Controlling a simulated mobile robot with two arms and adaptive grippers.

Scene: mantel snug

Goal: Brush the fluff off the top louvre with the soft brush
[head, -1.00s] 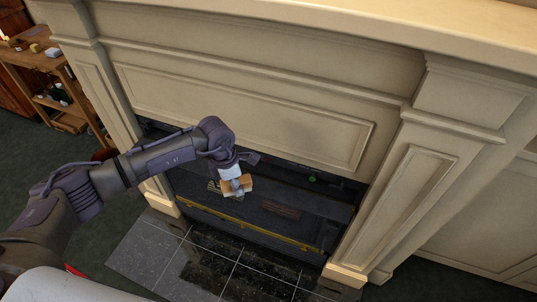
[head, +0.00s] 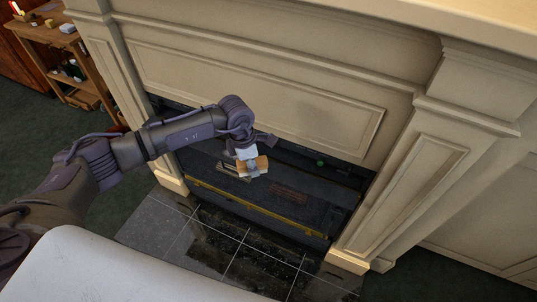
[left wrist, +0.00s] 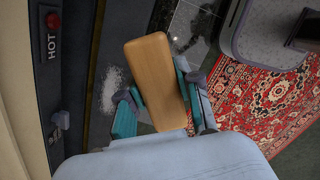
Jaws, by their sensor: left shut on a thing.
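My left gripper (head: 250,160) is in front of the fireplace opening, seen from above. It is shut on the soft brush (head: 261,165), whose wooden block shows between the teal finger pads in the left wrist view (left wrist: 156,80). The bristles are hidden there. White fluff (left wrist: 111,90) lies in a speckled patch on a dark grey surface, beside a brass strip and left of the brush in the left wrist view. The brush appears apart from it. I cannot tell individual louvres clearly. My right gripper is not in view.
The dark heater unit (head: 313,206) sits inside the cream mantel surround (head: 270,78). A red knob (left wrist: 52,20) is beside the word HOT. Dark hearth tiles (head: 225,250) lie in front. A red patterned rug (left wrist: 270,95) and a wooden shelf (head: 45,32) are farther off.

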